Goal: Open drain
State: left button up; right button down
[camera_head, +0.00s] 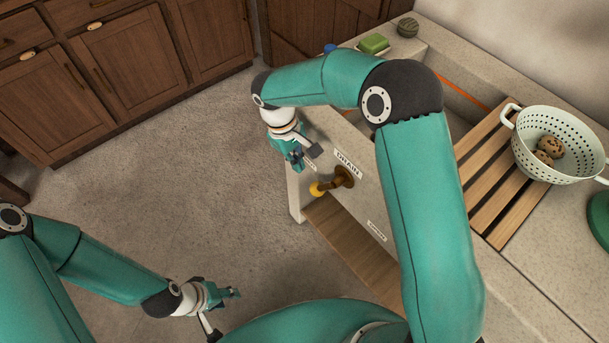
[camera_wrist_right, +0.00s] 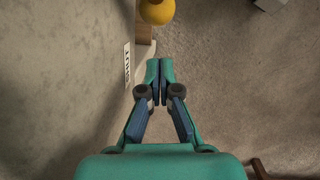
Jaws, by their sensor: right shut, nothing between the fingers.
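The drain valve is a brown fitting (camera_head: 343,177) under a "DRAIN" label (camera_head: 348,163) on the front of the stone sink unit. Its short lever ends in a yellow knob (camera_head: 317,189), which also shows at the top of the right wrist view (camera_wrist_right: 157,11). My right gripper (camera_head: 298,163) is shut and empty, beside the sink front and just left of and above the knob in the head view. In the wrist view its closed fingertips (camera_wrist_right: 159,66) point toward the knob, with a gap between. My left gripper (camera_head: 232,293) hangs over the floor, its finger opening unclear.
A white colander (camera_head: 556,177) with brown round items stands on a slatted wooden rack (camera_head: 478,185). A green sponge (camera_head: 374,43) and a striped ball (camera_head: 408,27) lie at the back. Under the valve is a wooden shelf (camera_head: 345,243). The floor left of the sink is clear.

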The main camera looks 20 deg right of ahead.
jog(key=shift+s+d+f, duration=0.45)
jog(key=shift+s+f, duration=0.15)
jog(key=shift+s, duration=0.15)
jog(key=shift+s+d+f, duration=0.45)
jog(key=shift+s+f, duration=0.15)
jog(key=shift+s, duration=0.15)
